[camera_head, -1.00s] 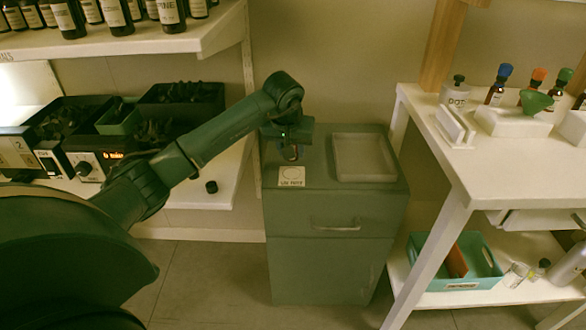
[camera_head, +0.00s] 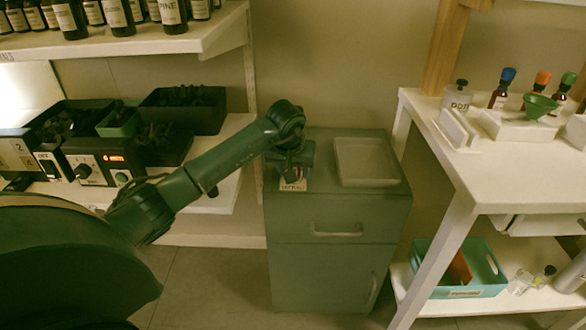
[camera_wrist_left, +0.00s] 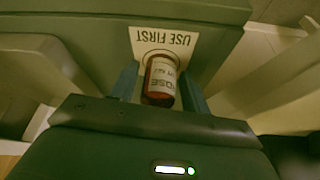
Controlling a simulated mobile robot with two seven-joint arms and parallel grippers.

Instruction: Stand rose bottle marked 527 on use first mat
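The rose bottle (camera_wrist_left: 162,82) is amber with a white label, of which "OSE" shows in the left wrist view. The number 527 is not readable. The bottle is at the printed circle of the white "USE FIRST" mat (camera_wrist_left: 188,45); whether its base touches cannot be told. The mat (camera_head: 293,186) lies on the green cabinet's left front top. My left gripper (camera_head: 293,178) is low over it. In the left wrist view its fingers (camera_wrist_left: 160,88) stand either side of the bottle, with a narrow gap showing, clearest on the left. My right gripper is not in view.
A pale shallow tray (camera_head: 368,179) is just right of the mat on the green cabinet (camera_head: 338,265). White shelving with boxes and bottles stands left. A white table (camera_head: 500,180) with capped bottles and a green funnel (camera_head: 541,103) stands right.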

